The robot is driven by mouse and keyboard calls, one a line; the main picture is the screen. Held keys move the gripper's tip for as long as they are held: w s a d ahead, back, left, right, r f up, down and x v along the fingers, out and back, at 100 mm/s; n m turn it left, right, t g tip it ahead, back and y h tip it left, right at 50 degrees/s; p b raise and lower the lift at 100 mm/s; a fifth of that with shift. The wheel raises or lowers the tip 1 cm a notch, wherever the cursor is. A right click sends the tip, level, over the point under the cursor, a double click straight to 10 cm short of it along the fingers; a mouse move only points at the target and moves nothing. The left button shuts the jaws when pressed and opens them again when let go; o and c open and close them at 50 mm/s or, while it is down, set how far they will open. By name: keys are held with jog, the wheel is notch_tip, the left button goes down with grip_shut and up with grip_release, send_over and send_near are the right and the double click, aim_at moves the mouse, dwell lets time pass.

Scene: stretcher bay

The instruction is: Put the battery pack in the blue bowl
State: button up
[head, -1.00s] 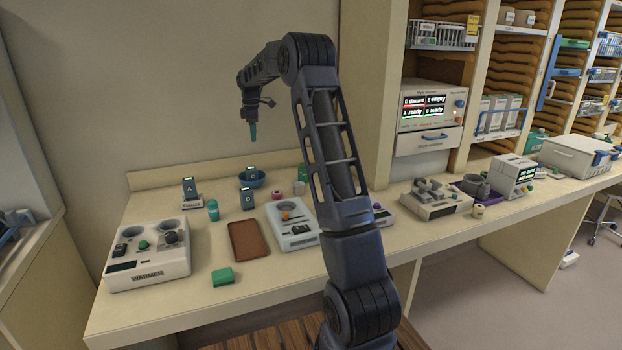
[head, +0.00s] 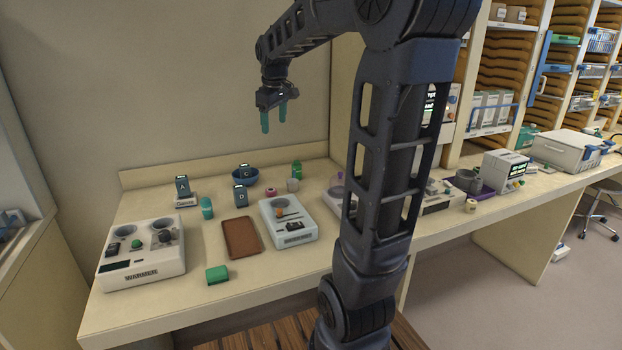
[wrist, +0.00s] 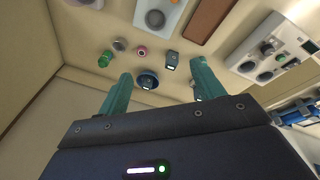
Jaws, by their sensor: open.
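The blue bowl (head: 257,180) stands at the back of the counter; it also shows in the wrist view (wrist: 141,77). Blue packs with letters stand near it: pack D (head: 240,197) on the counter in front, pack A (head: 182,187) on a small stand to the left, and pack C (head: 244,172) at the bowl. I cannot tell whether C is inside or behind the bowl. One pack shows beside the bowl in the wrist view (wrist: 172,60). My gripper (head: 274,116) is open and empty, high above the counter, with green fingers pointing down.
A white warmer (head: 142,268) sits at the left. A brown tray (head: 241,239), a green block (head: 217,275), a teal bottle (head: 206,208) and a white device (head: 289,223) stand around the middle. A green bottle (head: 297,169) is right of the bowl.

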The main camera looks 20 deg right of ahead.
jog(key=s+d+f+m+t, duration=0.1)
jog(key=s+f+m, duration=0.2)
jog(key=s, duration=0.9)
jog(key=s+f+m, duration=0.4)
jog(key=s+f, duration=0.2)
jog(key=s, duration=0.6)
jog(key=shift+s+d+t, duration=0.4)
